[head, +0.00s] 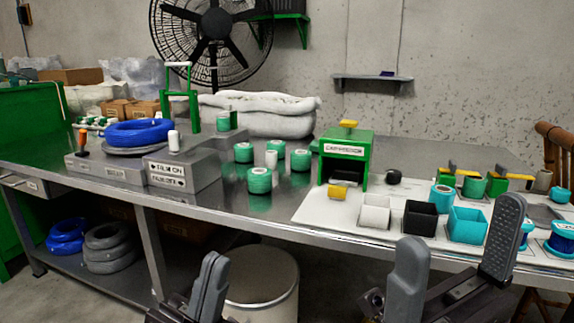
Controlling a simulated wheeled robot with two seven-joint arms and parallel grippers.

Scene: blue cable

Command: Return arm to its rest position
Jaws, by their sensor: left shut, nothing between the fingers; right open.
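My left gripper (210,288) is low at the bottom of the head view, in front of the bench's front edge, with its fingers shut and nothing between them. My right gripper (455,262) is at the lower right with its two grey fingers wide apart, empty, in front of the bench edge. The blue cable coil (139,133) lies on a round grey plate at the left of the bench, apart from both grippers. Most of both arms is out of view.
The metal bench (225,212) holds several green spools (260,180), a green machine (346,158) and a row of small bins, including a black one (420,217). A white drum (261,283) stands below, behind my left gripper. More coils (67,236) lie on the lower shelf.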

